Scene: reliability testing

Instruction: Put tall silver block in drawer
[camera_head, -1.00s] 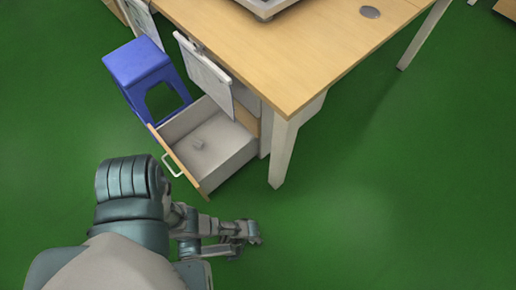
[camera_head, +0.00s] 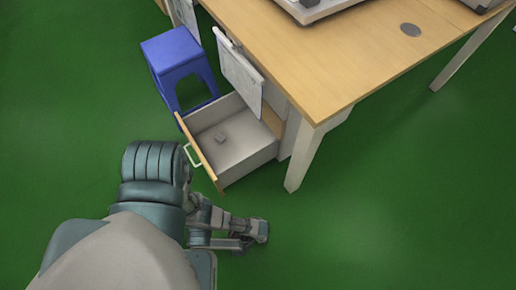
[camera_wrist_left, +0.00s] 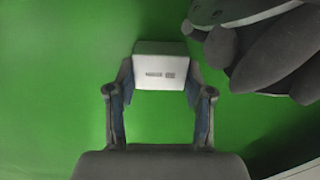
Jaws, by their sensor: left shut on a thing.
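The silver block (camera_wrist_left: 160,66) is a pale grey-white box with small dark marks on its face, in the left wrist view. My left gripper (camera_wrist_left: 160,84) is shut on it, one finger on each side. In the head view my left gripper (camera_head: 260,231) is low over the green floor, in front of the drawer and to the right of its handle. I cannot make the block out clearly there. The drawer (camera_head: 254,160) under the desk is pulled open, with a wooden front and pale walls. My right gripper is not in view.
A blue stool (camera_head: 172,48) stands behind the drawer. The wooden desk (camera_head: 320,60) overhangs to the right, with a white leg (camera_head: 303,157) near the drawer. A clipboard (camera_head: 240,72) hangs above the drawer. Floor at right is clear.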

